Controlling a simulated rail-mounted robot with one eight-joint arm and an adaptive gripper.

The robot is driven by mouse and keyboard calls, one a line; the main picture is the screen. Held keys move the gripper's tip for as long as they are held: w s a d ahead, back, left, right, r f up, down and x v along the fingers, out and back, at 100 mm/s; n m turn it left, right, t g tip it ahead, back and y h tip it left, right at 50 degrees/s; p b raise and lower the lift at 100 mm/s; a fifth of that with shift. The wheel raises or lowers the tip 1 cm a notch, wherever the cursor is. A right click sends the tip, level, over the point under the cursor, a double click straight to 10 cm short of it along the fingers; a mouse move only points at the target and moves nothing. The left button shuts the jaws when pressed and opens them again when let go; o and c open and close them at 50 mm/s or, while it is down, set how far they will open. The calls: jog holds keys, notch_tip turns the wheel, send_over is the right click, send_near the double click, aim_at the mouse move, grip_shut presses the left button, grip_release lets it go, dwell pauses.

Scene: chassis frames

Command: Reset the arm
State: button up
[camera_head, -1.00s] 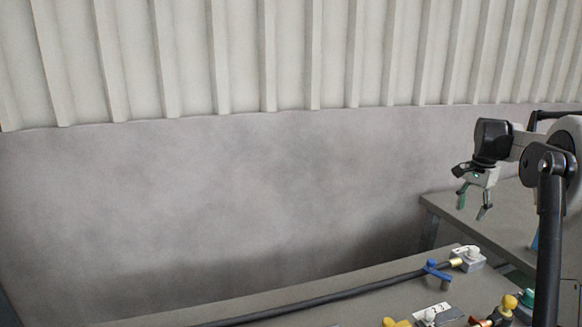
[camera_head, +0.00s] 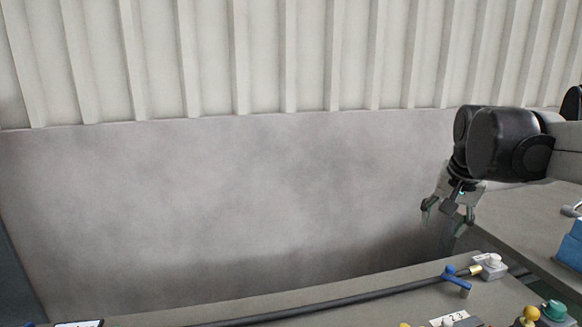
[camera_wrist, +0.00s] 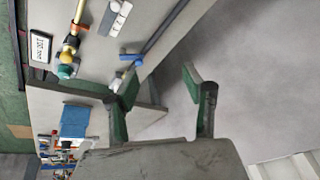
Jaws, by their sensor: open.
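My gripper (camera_head: 447,211) hangs at the right of the head view, fingers pointing down, above the far side of the workbench. Its two green-lined fingers stand apart with nothing between them. In the wrist view my gripper (camera_wrist: 165,95) also shows open and empty, with the grey floor or wall beyond. My dark wrist joint covers part of the second bench in the head view.
A second bench (camera_head: 530,215) with a blue box (camera_head: 571,243) stands at right. The space before the wall is clear.

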jog(key=s+a+f+n+t, duration=0.1)
jog(key=s+a+f+n, duration=0.1)
jog(key=s, duration=0.4)
jog(key=s+a+f+n+t, duration=0.1)
jog(key=s+a+f+n, duration=0.1)
jog(key=s+a+f, duration=0.2)
jog(key=s+a+f+n+t+y, duration=0.1)
jog(key=s+a+f, duration=0.3)
jog(key=s, duration=0.5)
jog(key=shift+s+a+n, duration=0.25)
jog(key=shift+a+n, duration=0.35)
jog(key=shift+a, duration=0.65)
jog(key=shift+f, duration=0.1)
